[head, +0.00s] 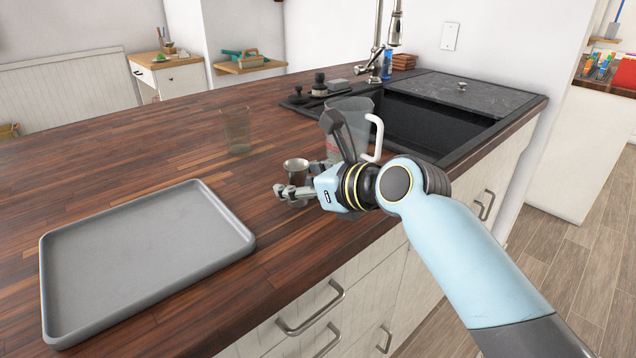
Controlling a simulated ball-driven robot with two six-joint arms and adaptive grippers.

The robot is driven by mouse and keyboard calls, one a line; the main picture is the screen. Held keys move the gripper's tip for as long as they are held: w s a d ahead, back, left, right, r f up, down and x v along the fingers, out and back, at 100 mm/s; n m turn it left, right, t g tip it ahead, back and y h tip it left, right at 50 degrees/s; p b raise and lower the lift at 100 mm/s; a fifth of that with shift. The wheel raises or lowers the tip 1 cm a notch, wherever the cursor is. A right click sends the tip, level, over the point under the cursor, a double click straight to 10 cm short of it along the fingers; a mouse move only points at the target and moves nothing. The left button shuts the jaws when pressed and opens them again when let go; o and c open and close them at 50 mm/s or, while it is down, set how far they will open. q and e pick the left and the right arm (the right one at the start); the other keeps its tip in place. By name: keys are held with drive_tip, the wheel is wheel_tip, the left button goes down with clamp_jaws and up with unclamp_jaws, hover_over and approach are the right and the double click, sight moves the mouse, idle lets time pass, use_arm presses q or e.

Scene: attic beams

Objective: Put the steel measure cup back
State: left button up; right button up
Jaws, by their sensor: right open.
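The steel measure cup (296,166) stands upright on the dark wooden counter, near its front edge. My right gripper (287,191) is low over the counter at the cup, with its fingers pointing left. The fingers are open and hide the lower part of the cup. I cannot tell whether they touch it. My left gripper is not in view.
A clear jug (345,112) with a white handle stands just behind my right gripper, partly hidden by it. A clear glass (236,131) stands farther back. A grey tray (140,252) lies at left. The black sink (410,124) is at right. Counter between glass and tray is free.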

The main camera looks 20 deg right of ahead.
drive_tip(key=p+v, duration=0.1)
drive_tip(key=v, duration=1)
drive_tip(key=shift+s+d+r+p, duration=0.1)
drive_tip(key=shift+s+d+p, duration=0.1)
drive_tip(key=shift+p, duration=0.15)
drive_tip(key=shift+a, duration=0.1)
